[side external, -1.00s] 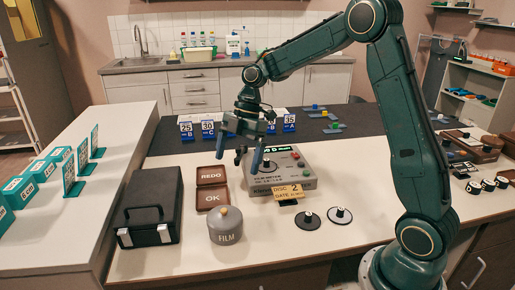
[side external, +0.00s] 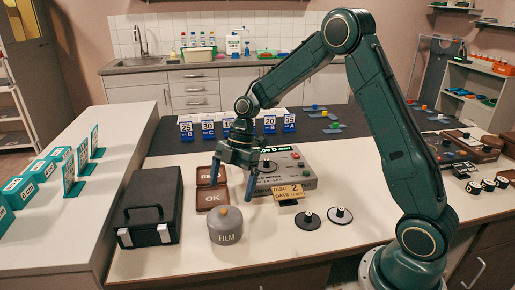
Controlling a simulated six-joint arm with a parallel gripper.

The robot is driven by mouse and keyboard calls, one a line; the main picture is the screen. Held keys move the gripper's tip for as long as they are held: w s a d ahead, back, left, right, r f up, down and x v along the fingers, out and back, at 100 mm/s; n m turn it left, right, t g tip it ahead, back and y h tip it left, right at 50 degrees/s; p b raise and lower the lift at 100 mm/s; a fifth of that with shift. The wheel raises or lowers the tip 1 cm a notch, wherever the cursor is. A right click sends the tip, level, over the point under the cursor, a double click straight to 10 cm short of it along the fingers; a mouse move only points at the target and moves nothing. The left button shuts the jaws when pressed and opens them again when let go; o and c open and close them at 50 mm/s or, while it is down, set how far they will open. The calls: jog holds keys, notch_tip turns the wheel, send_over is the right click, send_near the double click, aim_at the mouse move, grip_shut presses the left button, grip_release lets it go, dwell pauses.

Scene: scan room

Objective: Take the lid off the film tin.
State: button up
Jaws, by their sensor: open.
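The film tin (side external: 226,236) is a grey round can marked FILM, standing upright on the white tabletop. Its lid (side external: 224,219) is on it, with a small tan knob (side external: 223,211) on top. My gripper (side external: 232,193) is above and slightly behind the tin, pointing down, fingers spread and empty. A gap seems to remain between the fingertips and the knob. The gripper partly hides the REDO tray and the meter box behind it.
A black case (side external: 150,208) stands left of the tin. Brown trays (side external: 212,197) lie behind it. A grey meter box (side external: 294,170) with a tan DISC 2 card (side external: 288,192) is at right rear. Two discs (side external: 308,220) lie to the right. The tabletop before the tin is clear.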

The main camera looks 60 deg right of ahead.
aim_at(224, 213)
jog(key=shift+x, duration=0.8)
jog(key=shift+x, duration=2.6)
jog(key=shift+d, duration=0.1)
jog(key=c, duration=1.2)
jog(key=shift+c, duration=0.2)
